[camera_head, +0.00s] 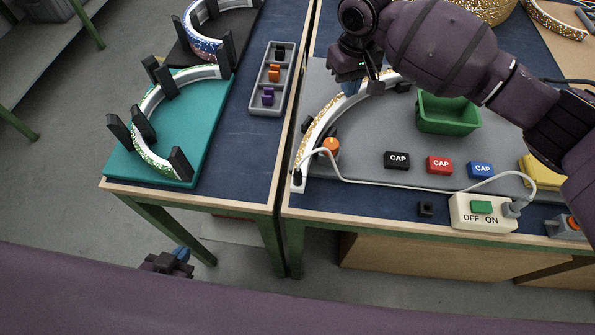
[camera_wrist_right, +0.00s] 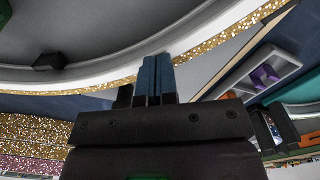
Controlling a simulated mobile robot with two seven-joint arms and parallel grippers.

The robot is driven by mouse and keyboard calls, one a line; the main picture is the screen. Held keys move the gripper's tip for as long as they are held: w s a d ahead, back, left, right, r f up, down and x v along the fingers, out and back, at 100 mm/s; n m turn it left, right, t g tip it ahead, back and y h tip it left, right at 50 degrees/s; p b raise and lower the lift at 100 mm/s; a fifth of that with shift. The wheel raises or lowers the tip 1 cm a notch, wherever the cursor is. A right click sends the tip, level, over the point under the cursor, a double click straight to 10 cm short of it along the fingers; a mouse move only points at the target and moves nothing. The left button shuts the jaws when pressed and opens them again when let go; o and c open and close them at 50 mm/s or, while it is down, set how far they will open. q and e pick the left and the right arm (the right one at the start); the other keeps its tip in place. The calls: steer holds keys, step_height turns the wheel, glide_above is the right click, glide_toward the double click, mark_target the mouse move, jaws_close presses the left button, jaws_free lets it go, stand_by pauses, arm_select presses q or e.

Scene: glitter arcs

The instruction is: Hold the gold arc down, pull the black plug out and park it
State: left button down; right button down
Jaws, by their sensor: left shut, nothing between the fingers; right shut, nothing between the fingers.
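The gold arc (camera_head: 318,127) is a white curved strip with gold glitter, lying on a grey board. A black plug (camera_head: 297,177) sits at its near left end, with a white cable (camera_head: 385,187) leading from it. My right gripper (camera_head: 350,88) is shut and empty at the upper stretch of the arc. In the right wrist view its blue fingertips (camera_wrist_right: 155,75) overlap the arc's gold edge (camera_wrist_right: 215,42); I cannot tell whether they touch it. My left gripper (camera_head: 181,254) is shut and empty, low in front of the left table, away from the arc.
The cable runs to a switch box (camera_head: 484,213) marked OFF and ON. An orange knob (camera_head: 331,147) stands beside the arc. Black (camera_head: 397,160), red (camera_head: 439,165) and blue (camera_head: 481,170) caps and a green bin (camera_head: 447,114) are on the board. A small black block (camera_head: 426,208) is near the front edge.

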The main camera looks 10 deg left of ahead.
arm_select(q)
steer(key=shift+w+r, duration=0.15)
steer(key=shift+r, duration=0.25)
stand_by(0.8)
